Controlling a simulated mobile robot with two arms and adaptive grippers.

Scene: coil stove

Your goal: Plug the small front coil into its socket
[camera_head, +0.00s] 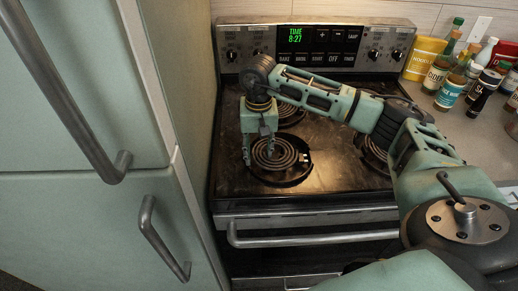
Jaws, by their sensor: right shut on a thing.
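The small front coil (285,155) is a dark grey spiral over the round black drip bowl (294,181) at the front left of the stovetop. My right gripper (259,156) points down at the coil's left side and is shut on it. Its fingers hide part of the coil's left edge. A small bright spot, perhaps the coil's terminals or the socket (304,158), shows at the bowl's right side; I cannot tell whether they are joined. My left gripper is out of view.
Another coil (288,111) lies behind, and one at the right (375,154) is partly hidden by my right arm. A control panel (317,45) stands at the back. A tall green cabinet (187,80) borders the left; bottles (451,91) crowd the right counter.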

